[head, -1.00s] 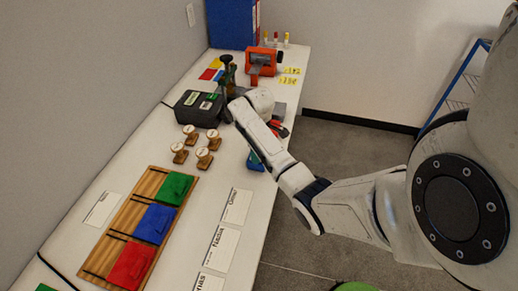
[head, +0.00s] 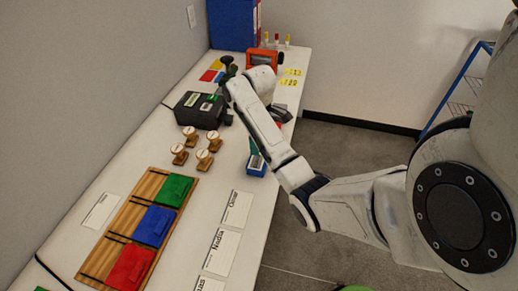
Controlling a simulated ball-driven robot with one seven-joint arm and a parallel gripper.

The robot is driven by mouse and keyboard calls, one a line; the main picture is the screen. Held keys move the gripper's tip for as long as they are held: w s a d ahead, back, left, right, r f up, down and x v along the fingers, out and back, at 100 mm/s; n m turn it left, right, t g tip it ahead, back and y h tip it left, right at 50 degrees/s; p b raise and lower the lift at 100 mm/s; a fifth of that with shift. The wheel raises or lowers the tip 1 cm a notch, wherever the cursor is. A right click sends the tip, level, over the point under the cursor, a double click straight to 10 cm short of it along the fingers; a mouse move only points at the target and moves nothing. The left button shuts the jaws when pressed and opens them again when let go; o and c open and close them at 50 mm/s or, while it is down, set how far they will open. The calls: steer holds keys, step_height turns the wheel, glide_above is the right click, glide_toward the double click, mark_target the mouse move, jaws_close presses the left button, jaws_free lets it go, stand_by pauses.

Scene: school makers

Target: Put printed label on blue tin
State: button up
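A small blue tin (head: 256,168) stands near the table's front edge, just left of my forearm, with a grey-green piece at its top. A black label printer (head: 200,110) sits farther back with a small green display. A pale patch (head: 206,106) shows on its top; I cannot tell whether it is the printed label. My arm reaches over the table, its wrist right of the printer and beyond the tin. My gripper's fingers are hidden or lost among dark shapes by the wrist, so their opening and any held label cannot be made out.
Several wooden stamps (head: 190,145) stand in front of the printer. A wooden rack (head: 118,241) holds green, blue and red pieces. Name cards (head: 222,250) lie along the front edge. An orange device (head: 263,57) and a blue binder (head: 232,24) stand at the back.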

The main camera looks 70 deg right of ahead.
step_height(320, 180, up, 5)
steer(key=p, duration=0.4)
steer(key=w+a+f, duration=0.1)
steer(key=a+f, duration=0.2)
steer(key=a, duration=0.7)
steer(key=w+a+f, duration=0.1)
steer(key=a+f, duration=0.3)
steer(key=a, duration=0.5)
steer(key=s+a+m+t, duration=0.1)
steer(key=s+a, duration=1.1)
steer(key=s, duration=0.2)
steer(key=shift+a+r+m, duration=0.15)
steer(key=shift+m, duration=0.25)
steer(key=shift+w, duration=0.1)
